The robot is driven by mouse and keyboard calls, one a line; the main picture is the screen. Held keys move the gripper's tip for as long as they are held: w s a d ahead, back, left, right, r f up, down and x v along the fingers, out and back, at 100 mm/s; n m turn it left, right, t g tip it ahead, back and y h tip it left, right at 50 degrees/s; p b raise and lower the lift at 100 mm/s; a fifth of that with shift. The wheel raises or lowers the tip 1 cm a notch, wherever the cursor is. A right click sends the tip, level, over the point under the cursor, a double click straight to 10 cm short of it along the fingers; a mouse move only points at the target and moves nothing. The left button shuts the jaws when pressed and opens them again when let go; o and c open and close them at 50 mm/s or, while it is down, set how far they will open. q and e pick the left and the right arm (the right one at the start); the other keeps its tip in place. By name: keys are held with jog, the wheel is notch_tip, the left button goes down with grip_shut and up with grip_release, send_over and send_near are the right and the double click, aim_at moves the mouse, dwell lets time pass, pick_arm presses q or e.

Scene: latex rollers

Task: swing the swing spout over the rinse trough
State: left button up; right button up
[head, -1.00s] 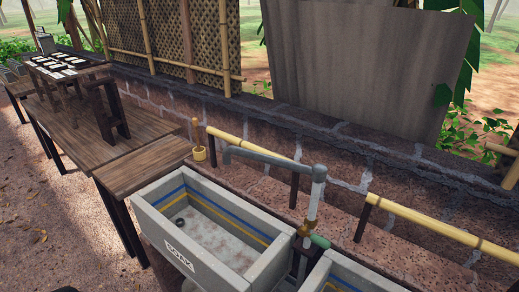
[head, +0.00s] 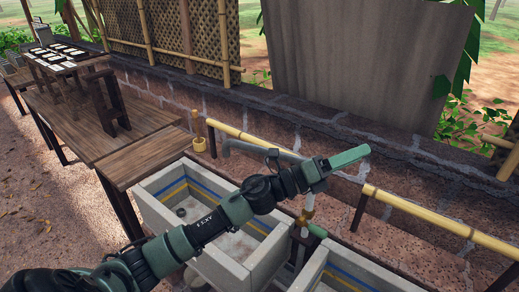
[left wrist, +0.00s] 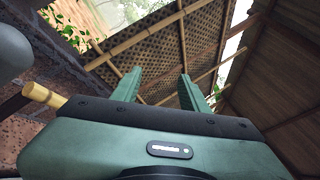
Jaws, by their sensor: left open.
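The grey swing spout (head: 240,147) shows in the head view behind my left arm, its bent end pointing left toward the back of the left trough. Its standpipe (head: 308,203) with brass fittings rises between the two troughs, and the arm hides part of the spout. The right trough (head: 330,275), presumably the rinse trough, is cut off by the bottom edge and shows no label. My left gripper (head: 348,158) is raised near the standpipe's top, in front of it in the picture. The left wrist view shows its two fingers (left wrist: 158,90) apart with nothing between them. My right gripper is out of view.
The left trough (head: 165,210) is partly covered by my arm. Bamboo rails (head: 430,223) run along the stone wall (head: 300,125) behind. A wooden bench (head: 95,130) with a rack stands at the left. A grey shape (left wrist: 14,55) at the left wrist view's edge is unclear.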

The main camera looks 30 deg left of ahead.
pick_arm(q)
jog(key=r+m+g+h, duration=0.1)
jog(key=m+g+h, duration=0.1)
jog(key=m+g, duration=0.4)
jog(key=m+g+y, duration=0.6)
jog(key=m+y, duration=0.5)
jog(key=y, duration=0.1)
send_over(257, 147)
jog(key=s+a, duration=0.1)
jog(key=a, duration=0.1)
jog(key=shift+s+d+f+p, duration=0.1)
jog(key=shift+d+f+p, duration=0.05)
jog(key=shift+f, duration=0.2)
jog(key=shift+s+d+f+p, duration=0.1)
jog(key=shift+f+p, duration=0.05)
jog(key=shift+f, duration=0.2)
jog(key=shift+s+a+f+y, duration=0.15)
jog(key=shift+a+y, duration=0.1)
jog(key=shift+y, duration=0.05)
jog(key=p+x, duration=0.2)
jog(key=x, duration=0.4)
jog(key=shift+d, duration=0.1)
jog(key=shift+d+f, duration=0.2)
jog(key=shift+f, duration=0.45)
